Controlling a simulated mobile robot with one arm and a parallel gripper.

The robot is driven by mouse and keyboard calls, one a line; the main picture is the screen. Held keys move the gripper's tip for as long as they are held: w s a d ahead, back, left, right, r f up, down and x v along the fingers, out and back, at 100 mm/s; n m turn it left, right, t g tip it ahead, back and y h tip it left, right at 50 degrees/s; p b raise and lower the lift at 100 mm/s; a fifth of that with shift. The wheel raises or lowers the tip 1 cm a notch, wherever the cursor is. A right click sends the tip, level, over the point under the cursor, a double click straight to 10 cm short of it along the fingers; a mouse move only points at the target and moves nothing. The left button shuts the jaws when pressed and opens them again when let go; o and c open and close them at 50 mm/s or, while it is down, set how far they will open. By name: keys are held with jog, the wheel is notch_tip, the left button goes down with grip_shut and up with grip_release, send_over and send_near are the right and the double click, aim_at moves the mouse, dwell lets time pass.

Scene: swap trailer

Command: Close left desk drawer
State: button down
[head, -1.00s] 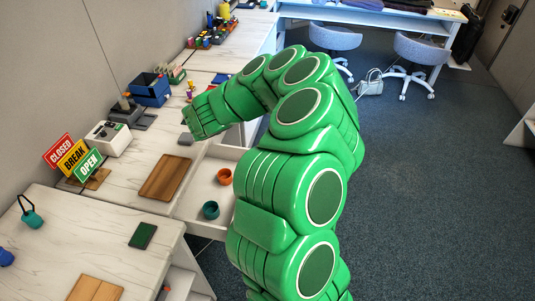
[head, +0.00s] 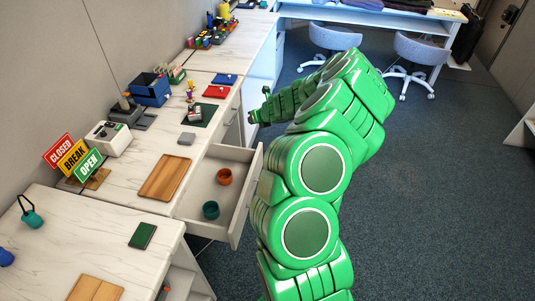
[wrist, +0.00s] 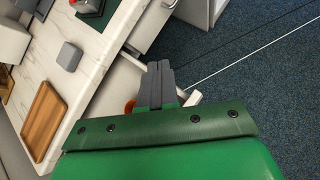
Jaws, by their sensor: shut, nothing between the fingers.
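The desk drawer (head: 239,213) is pulled out from the white marble-topped desk (head: 128,178) in the head view. An orange cup (head: 224,176) and a teal cup (head: 211,210) stand inside it. My gripper (head: 254,117) is just beyond the drawer's far end, to the right of the desk edge. In the wrist view my gripper (wrist: 160,72) is shut and empty, its dark fingers side by side. There the drawer (wrist: 118,92) shows partly behind my gripper, and the orange cup (wrist: 129,107) is mostly hidden. I cannot tell whether the fingers touch the drawer.
A wooden board (head: 165,177), a sign stand (head: 73,158), a white box (head: 107,138) and a blue bin (head: 151,89) stand on the desk. Two chairs (head: 334,38) are at the back. The dark carpet (head: 440,200) to the right is clear.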

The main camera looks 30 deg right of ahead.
jog(key=s+d+r+n+t+y, duration=0.3)
jog(key=s+d+r+n+y, duration=0.9)
jog(key=s, duration=0.5)
jog(key=m, duration=0.2)
send_near(260, 152)
jog(key=shift+h, duration=0.4)
jog(key=x, duration=0.6)
jog(key=shift+w+a, duration=0.3)
jog(key=shift+w+a, duration=0.1)
jog(key=x, duration=2)
jog(key=shift+w+a+r, duration=0.15)
jog(key=shift+w+r, duration=0.05)
jog(key=shift+w, duration=0.15)
jog(key=shift+s, duration=0.1)
